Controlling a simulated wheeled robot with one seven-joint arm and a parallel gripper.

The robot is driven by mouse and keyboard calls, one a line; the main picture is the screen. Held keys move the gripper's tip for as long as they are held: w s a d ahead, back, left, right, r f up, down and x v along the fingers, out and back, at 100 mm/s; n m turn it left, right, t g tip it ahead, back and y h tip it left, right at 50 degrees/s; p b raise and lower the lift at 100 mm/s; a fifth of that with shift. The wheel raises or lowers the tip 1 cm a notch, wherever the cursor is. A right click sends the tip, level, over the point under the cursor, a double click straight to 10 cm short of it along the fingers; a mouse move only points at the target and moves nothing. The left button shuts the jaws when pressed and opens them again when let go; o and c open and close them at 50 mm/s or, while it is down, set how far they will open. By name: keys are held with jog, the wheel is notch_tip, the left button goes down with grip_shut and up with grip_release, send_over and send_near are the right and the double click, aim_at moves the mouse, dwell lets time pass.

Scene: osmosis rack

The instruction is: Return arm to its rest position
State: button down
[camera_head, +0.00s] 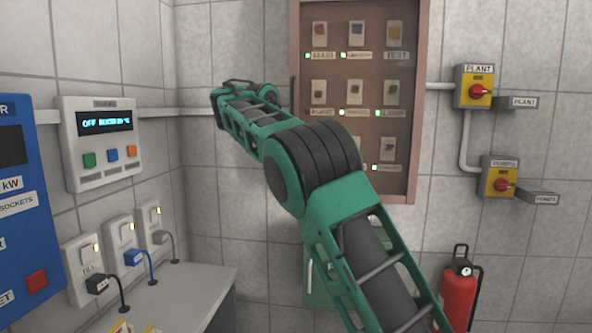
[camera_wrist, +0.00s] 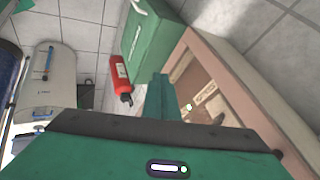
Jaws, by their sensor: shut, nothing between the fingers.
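My green and black arm rises from the lower right of the head view, bends at a large black-banded joint and reaches up to the left. My gripper (camera_head: 224,94) is at its far end, small and partly hidden by the wrist, in front of the tiled wall. It is shut and holds nothing. It hangs in the air, left of the brown switch board (camera_head: 409,120), and appears to touch nothing. In the wrist view my own green housing fills the bottom, and the switch board (camera_wrist: 265,95) lies on the right.
A white control panel (camera_head: 104,165), blue cabinet (camera_head: 28,240) and plugged sockets (camera_head: 82,262) are on the left above a grey counter (camera_head: 205,285). Yellow isolators (camera_head: 473,75) (camera_head: 491,176) are right. A red extinguisher (camera_head: 457,297) and green box (camera_head: 316,285) stand low behind my arm.

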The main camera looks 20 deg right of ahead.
jog(key=shift+v, duration=1.1)
